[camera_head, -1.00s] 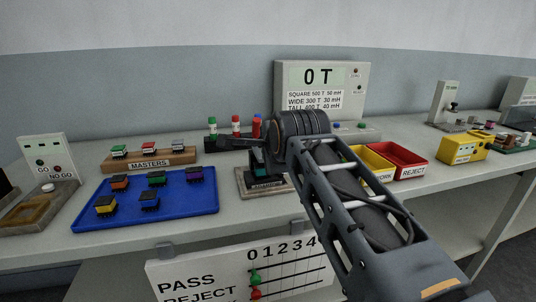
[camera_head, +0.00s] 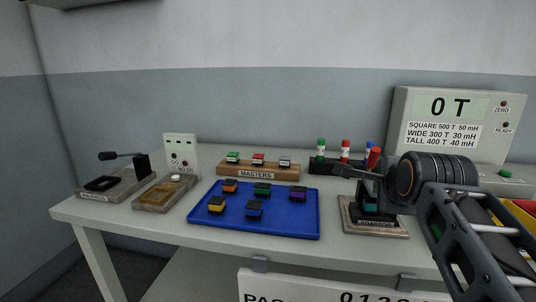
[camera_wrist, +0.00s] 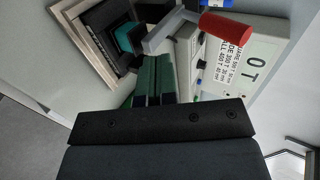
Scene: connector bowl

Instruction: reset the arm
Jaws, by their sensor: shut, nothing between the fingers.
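My gripper (camera_head: 345,171) reaches in from the right in the head view, over the bench just above the adaptor station (camera_head: 398,228). In the wrist view the two fingers (camera_wrist: 155,78) lie together, shut with nothing between them. The adaptor station, a dark fixture with a teal part (camera_head: 371,203) on a pale base, is partly hidden by my arm. Its base (camera_wrist: 87,37) also shows at the upper left of the wrist view. A red handle (camera_head: 373,158) on a grey lever stands close behind the gripper; it also shows in the wrist view (camera_wrist: 226,26).
A blue tray (camera_head: 285,228) holds several coloured connectors. Behind it are the MASTERS block (camera_head: 257,174) and upright coloured markers (camera_head: 345,150). The GO/NO GO box (camera_head: 181,153) is at left. A display reading 0 T (camera_head: 451,106) stands at right. Space above the tray is free.

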